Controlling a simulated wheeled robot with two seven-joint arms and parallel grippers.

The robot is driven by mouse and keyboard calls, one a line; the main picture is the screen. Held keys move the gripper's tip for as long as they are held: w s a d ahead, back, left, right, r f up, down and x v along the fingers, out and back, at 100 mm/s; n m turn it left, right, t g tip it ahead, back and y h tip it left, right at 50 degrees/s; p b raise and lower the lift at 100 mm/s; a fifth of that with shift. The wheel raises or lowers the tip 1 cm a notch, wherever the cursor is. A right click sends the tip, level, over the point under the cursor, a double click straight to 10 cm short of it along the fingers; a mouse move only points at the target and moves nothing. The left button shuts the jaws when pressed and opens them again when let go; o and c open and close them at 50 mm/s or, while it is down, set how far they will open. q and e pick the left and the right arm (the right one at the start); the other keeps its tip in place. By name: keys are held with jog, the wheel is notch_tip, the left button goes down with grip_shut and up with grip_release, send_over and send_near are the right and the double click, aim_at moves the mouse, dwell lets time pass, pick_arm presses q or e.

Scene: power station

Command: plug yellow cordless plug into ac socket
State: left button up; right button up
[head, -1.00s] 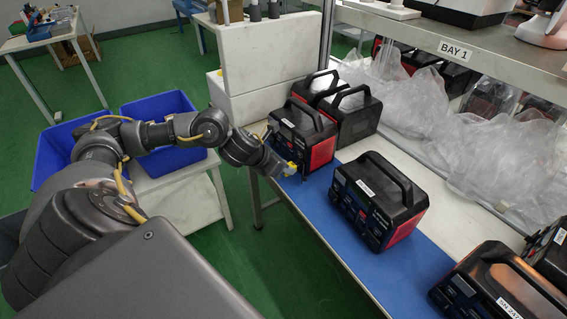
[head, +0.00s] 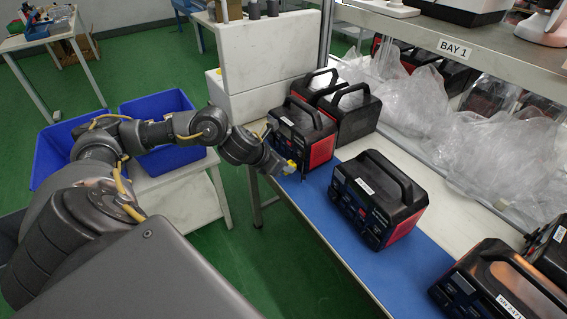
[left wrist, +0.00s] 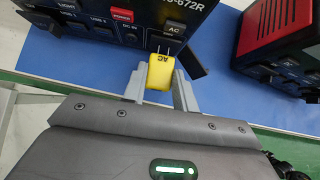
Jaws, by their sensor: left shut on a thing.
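The yellow plug (left wrist: 160,72), marked AC, is between the fingers of my left gripper (left wrist: 159,86), which is shut on it. Its two metal prongs point away from the gripper toward the front panel of a black power station (left wrist: 100,14). The AC label (left wrist: 173,28) on that panel is just beyond the prongs, and the prongs look clear of the panel. In the head view the yellow plug (head: 290,167) shows at the tip of my left gripper (head: 286,168), close in front of the black and red power station (head: 322,148). My right gripper is not in view.
Another power station (head: 385,196) stands to the right on the blue mat (head: 330,222), and more stand at the front right and behind. Clear plastic bags (head: 500,140) lie under the BAY 1 shelf. Blue bins (head: 165,105) stand at the left.

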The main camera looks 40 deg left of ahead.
pick_arm(q)
jog(key=shift+w, duration=0.15)
jog(key=shift+w+d, duration=0.15)
jog(key=shift+w, duration=0.3)
jog(key=shift+w, duration=0.2)
dwell(0.5)
jog(key=o, duration=1.1)
jog(key=shift+c, duration=0.2)
jog(key=shift+s, duration=0.1)
jog(key=v, duration=1)
jog(key=shift+s+r, duration=0.2)
jog(key=shift+r, duration=0.1)
